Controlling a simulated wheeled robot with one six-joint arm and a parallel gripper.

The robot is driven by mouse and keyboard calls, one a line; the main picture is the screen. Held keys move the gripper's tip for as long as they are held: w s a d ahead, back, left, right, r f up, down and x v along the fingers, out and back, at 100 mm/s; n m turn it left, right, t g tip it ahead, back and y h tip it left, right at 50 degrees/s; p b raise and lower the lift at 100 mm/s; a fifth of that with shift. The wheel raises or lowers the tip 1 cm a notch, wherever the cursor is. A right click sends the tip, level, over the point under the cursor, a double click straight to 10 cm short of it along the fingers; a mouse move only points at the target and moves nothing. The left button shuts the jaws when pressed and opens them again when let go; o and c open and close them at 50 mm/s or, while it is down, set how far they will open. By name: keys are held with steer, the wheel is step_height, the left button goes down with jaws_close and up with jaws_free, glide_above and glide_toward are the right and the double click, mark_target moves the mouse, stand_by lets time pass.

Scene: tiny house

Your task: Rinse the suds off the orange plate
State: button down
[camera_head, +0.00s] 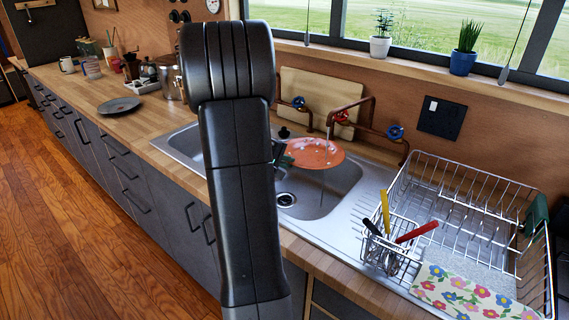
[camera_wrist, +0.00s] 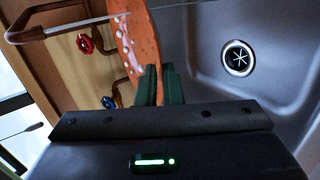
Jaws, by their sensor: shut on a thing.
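The orange plate (camera_head: 314,153) is held over the sink (camera_head: 335,190), below the copper tap (camera_head: 350,106). White suds spots show on its face, and they also show on the plate in the wrist view (camera_wrist: 137,45). A thin stream seems to come down from the spout to the plate. My gripper (camera_wrist: 160,80) has green fingers shut on the plate's edge. In the head view my arm hides most of the gripper and part of the sink. The tap has a red handle (camera_head: 341,117) and a blue handle (camera_head: 395,132).
A wire dish rack (camera_head: 480,190) with a cutlery basket (camera_head: 392,250) stands right of the sink. A dark plate (camera_head: 119,106) lies on the left counter. A cutting board (camera_head: 318,100) leans on the wall behind the sink.

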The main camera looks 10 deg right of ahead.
steer(key=shift+a, duration=0.1)
steer(key=s+a+b, duration=0.1)
steer(key=a, duration=0.6)
steer(key=shift+a, duration=0.4)
stand_by(0.4)
stand_by(1.1)
steer(key=a+r+p, duration=0.1)
steer(key=a+r, duration=0.3)
steer(key=a, duration=0.1)
steer(key=shift+s+p, duration=0.4)
stand_by(0.5)
